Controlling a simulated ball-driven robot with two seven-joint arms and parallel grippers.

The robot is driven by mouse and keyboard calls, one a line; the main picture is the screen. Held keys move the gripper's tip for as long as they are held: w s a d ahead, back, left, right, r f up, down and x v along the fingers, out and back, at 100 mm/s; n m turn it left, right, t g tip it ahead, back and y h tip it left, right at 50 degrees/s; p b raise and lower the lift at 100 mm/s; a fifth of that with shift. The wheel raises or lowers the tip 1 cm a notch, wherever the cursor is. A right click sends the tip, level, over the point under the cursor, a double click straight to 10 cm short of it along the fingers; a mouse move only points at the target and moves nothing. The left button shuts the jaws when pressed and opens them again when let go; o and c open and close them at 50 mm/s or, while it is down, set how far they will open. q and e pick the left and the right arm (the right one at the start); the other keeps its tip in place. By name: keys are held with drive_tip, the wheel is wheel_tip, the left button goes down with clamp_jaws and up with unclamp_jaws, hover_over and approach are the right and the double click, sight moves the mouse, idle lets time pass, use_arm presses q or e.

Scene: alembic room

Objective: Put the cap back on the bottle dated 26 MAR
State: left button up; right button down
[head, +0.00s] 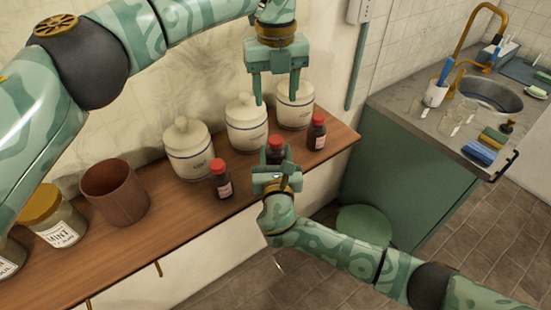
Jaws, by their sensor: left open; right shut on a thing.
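Three small dark bottles with red tops stand along the shelf: a left bottle (221,185), a middle bottle (275,155) and a right bottle (317,135). Their labels are too small to read, so I cannot tell which is dated 26 MAR. My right gripper (274,168) is shut on the middle bottle, hiding its lower part. A red cap (277,142) shows at the top of this bottle; I cannot tell how it is seated. My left gripper (278,98) is open and empty above the middle bottle, fingers pointing down. No loose cap is visible.
On the wooden shelf (160,235), white lidded canisters (187,150) stand behind the bottles. A brown pot (114,193) and a mint jar (57,217) stand at left. A sink counter (408,112) is at right, with a green round object (362,225) below.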

drive_tip(key=c, duration=0.7)
unclamp_jaws()
drive_tip(key=shift+o, duration=0.2)
drive_tip(key=s+p, duration=0.1)
drive_tip(key=s, duration=1.5)
drive_tip(key=shift+s+d, duration=0.15)
drive_tip(key=shift+d, duration=0.2)
drive_tip(key=shift+f, duration=0.15)
